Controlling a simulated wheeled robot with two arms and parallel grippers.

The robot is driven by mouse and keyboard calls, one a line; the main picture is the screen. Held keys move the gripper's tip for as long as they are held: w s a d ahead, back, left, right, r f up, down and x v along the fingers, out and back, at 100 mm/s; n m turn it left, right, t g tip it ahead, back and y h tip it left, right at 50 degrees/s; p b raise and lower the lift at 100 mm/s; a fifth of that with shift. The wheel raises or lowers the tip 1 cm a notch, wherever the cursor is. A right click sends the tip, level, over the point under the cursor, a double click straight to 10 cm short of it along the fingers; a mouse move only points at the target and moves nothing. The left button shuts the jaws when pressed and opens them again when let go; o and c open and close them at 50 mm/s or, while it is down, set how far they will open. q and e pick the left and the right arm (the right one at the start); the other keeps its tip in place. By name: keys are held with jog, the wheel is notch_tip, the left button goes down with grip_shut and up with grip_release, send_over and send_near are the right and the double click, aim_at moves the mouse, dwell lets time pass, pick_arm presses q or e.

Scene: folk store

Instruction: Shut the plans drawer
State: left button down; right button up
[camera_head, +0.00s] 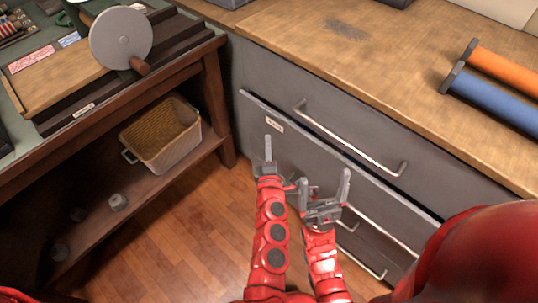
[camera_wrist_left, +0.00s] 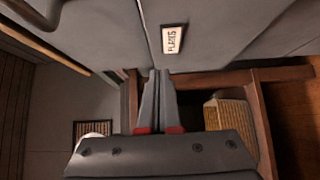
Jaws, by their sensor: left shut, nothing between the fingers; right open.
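The plans drawer (camera_head: 330,160) is the grey drawer below the top one in the cabinet. It stands out a little, with a dark gap along its top edge. Its small white label (camera_head: 275,126) is near its left end and reads as the plans label in the left wrist view (camera_wrist_left: 174,39). My left gripper (camera_head: 267,140) is shut and empty, its tips at the drawer front just below the label; I cannot tell if they touch. My right gripper (camera_head: 325,178) is open and empty in front of the drawer, to the right of the left one.
The wooden counter (camera_head: 330,60) above holds an orange roll (camera_head: 505,68) and a blue roll (camera_head: 490,100). The top drawer's handle (camera_head: 350,140) sticks out above the plans drawer. A workbench with a basket (camera_head: 160,140) on its shelf stands left. Wooden floor (camera_head: 190,220) is clear between.

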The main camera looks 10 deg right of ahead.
aim_at(283, 124)
pick_arm(q)
jog(key=shift+w+d+r, duration=0.1)
jog(key=shift+w+d, duration=0.45)
jog(key=shift+w, duration=0.3)
jog(key=shift+w+d+f, duration=0.1)
jog(key=shift+w+d, duration=0.5)
jog(key=shift+w, duration=0.2)
jog(key=shift+w+d+r, duration=0.1)
jog(key=shift+w+d, duration=0.45)
jog(key=shift+w, duration=0.3)
jog(key=shift+w+d+b, duration=0.4)
jog(key=shift+w+d, duration=0.5)
jog(key=shift+d, duration=0.2)
jog(key=shift+w+d, duration=0.1)
jog(key=shift+d, duration=0.15)
jog(key=shift+r, duration=0.15)
jog(key=shift+a, duration=0.1)
